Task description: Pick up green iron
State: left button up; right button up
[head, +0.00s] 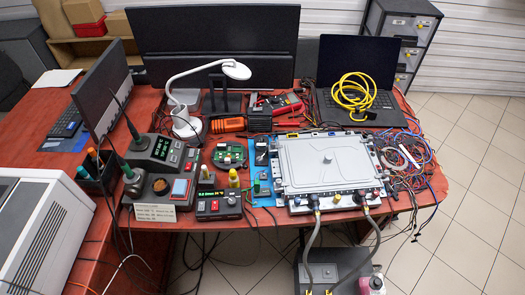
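A soldering iron with a dark green handle (128,172) stands tilted in a holder at the left of the desk, beside the soldering station (158,188). A second dark green handle (133,131) stands tilted just behind it, near another station with a green display (163,150). Thin dark rods rise from both handles. Their lower ends are hidden in the holders. I cannot tell which of the two is the green iron. Neither of my grippers is in view.
A dark cup (98,180) with orange and teal handled tools stands left of the irons. A paper card (155,214) stands in front. Loose cables hang over the front edge.

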aim_at(130, 175)
jog(key=u, duration=1.2)
